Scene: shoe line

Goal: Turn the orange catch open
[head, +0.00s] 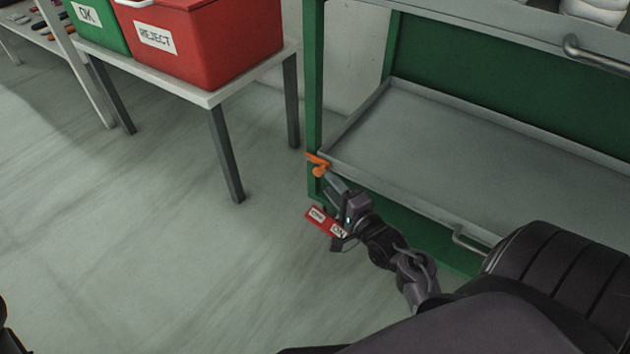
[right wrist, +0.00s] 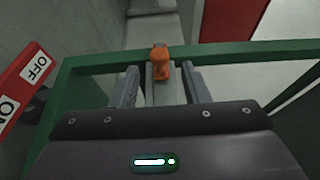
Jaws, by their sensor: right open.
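The orange catch (head: 317,163) sits at the front left corner of the grey lower tray (head: 430,130), by the green post of the rack. My right gripper (head: 333,181) is open, its fingers pointing at the catch from the front. In the right wrist view the catch (right wrist: 159,62) stands between the two spread fingertips (right wrist: 160,74), with a gap on either side. I cannot tell how deep it lies between them. A pale grey strip lies below the catch in that view. My left gripper is not in view.
A red ON/OFF tag (head: 325,222) is beside my right wrist and also shows in the right wrist view (right wrist: 25,78). A red REJECT bin (head: 220,45) and green OK bin (head: 103,22) stand on a table left. The floor (head: 150,240) before the table is clear.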

